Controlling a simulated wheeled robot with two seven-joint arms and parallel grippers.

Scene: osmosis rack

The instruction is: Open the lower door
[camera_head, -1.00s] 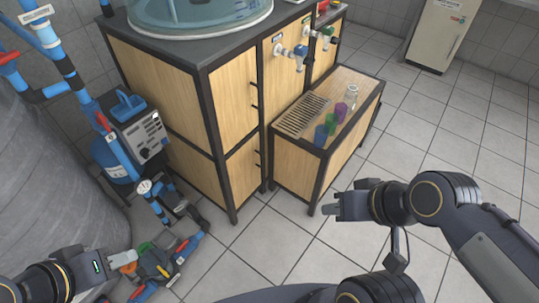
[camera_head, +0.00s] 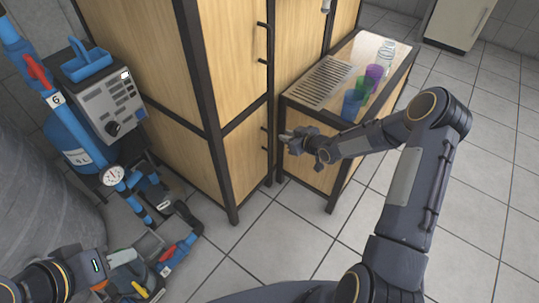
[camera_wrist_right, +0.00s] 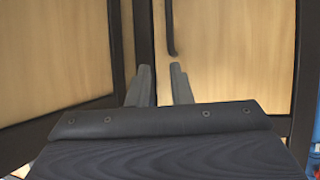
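The lower door (camera_head: 244,160) is a light wood panel in a black frame on the tall cabinet, and it looks shut. Its black bar handle (camera_head: 265,140) runs along its right side, close to my right gripper (camera_head: 284,139). The right gripper's fingers (camera_wrist_right: 160,82) stand apart in the wrist view with nothing between them. A dark handle (camera_wrist_right: 170,28) hangs just beyond the fingertips there, against a wood panel. I see no contact. My left gripper (camera_head: 112,262) is at the lower left, away from the door. Its finger opening is unclear.
A lower wood cabinet (camera_head: 312,168) with a drip grate and coloured cups (camera_head: 363,92) stands right of the door. A blue-handled device (camera_head: 105,100) and pipes stand at left. Tiled floor (camera_head: 270,245) in front is clear.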

